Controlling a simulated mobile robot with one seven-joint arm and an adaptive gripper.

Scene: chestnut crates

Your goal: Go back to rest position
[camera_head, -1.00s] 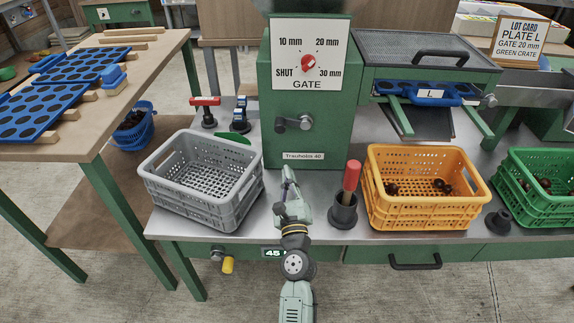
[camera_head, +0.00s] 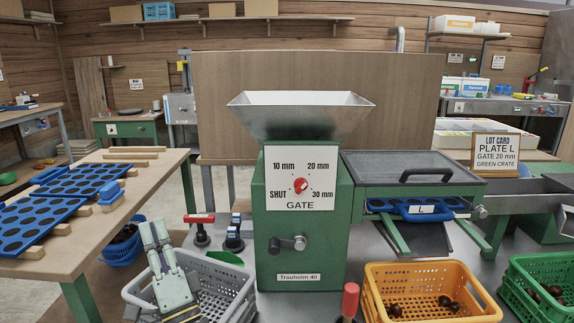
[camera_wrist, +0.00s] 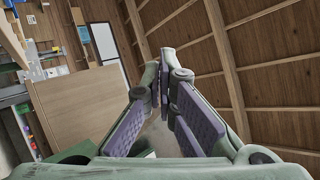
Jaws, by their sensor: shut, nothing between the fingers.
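My gripper (camera_head: 155,235) points upward in front of the grey crate (camera_head: 215,262) at the lower left of the head view, and my arm hides part of that crate. In the wrist view, the purple-padded fingers (camera_wrist: 172,85) are shut with nothing held. Beyond them are a wood panel and the beamed ceiling or wall.
The green machine (camera_head: 300,240) with its gate dial (camera_head: 301,185) and metal hopper (camera_head: 300,118) stands right of my gripper. The orange crate (camera_head: 378,270) and green crate (camera_head: 518,265) hold chestnuts. A wooden table (camera_head: 110,230) with blue plates (camera_head: 40,220) is at left.

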